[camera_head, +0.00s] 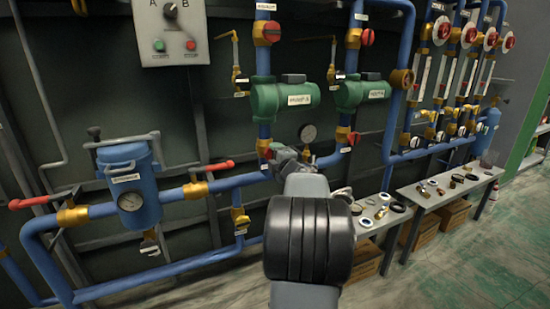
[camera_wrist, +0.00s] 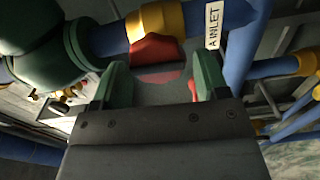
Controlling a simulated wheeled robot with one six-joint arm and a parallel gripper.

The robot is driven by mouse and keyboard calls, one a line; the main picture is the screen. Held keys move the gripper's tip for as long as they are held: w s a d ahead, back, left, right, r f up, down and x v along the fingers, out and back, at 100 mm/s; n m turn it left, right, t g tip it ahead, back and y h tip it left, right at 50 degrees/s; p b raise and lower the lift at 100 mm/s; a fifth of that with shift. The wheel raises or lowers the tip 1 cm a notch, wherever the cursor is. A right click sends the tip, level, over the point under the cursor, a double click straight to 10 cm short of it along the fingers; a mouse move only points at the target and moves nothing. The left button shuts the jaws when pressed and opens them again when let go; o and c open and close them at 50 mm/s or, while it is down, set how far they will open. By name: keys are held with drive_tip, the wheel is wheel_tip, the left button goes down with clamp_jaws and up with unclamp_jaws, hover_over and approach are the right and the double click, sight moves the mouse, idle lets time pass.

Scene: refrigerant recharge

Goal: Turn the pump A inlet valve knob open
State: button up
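The pump A inlet valve is a brass body (camera_head: 263,147) on the blue pipe below the green pump A (camera_head: 285,101). In the wrist view its red knob (camera_wrist: 156,48) shows beside the brass collar (camera_wrist: 160,19), with the white "A INLET" label (camera_wrist: 214,27) to the right. My gripper (camera_wrist: 160,72) is open, its two green fingers apart. The knob lies just beyond the fingertips, roughly between them in the picture; I cannot tell whether they touch it. In the head view my gripper (camera_head: 284,155) is at the valve and hides most of the knob.
A pressure gauge (camera_head: 308,133) and pump B (camera_head: 360,92) are to the right. A blue filter tank (camera_head: 130,185) and a red lever handle (camera_head: 215,166) are to the left. Benches with small parts (camera_head: 448,192) stand at the lower right. The floor in front is clear.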

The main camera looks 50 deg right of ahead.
drive_tip(key=shift+o, duration=1.1)
drive_tip(key=shift+r, duration=0.1)
drive_tip(key=v, duration=0.7)
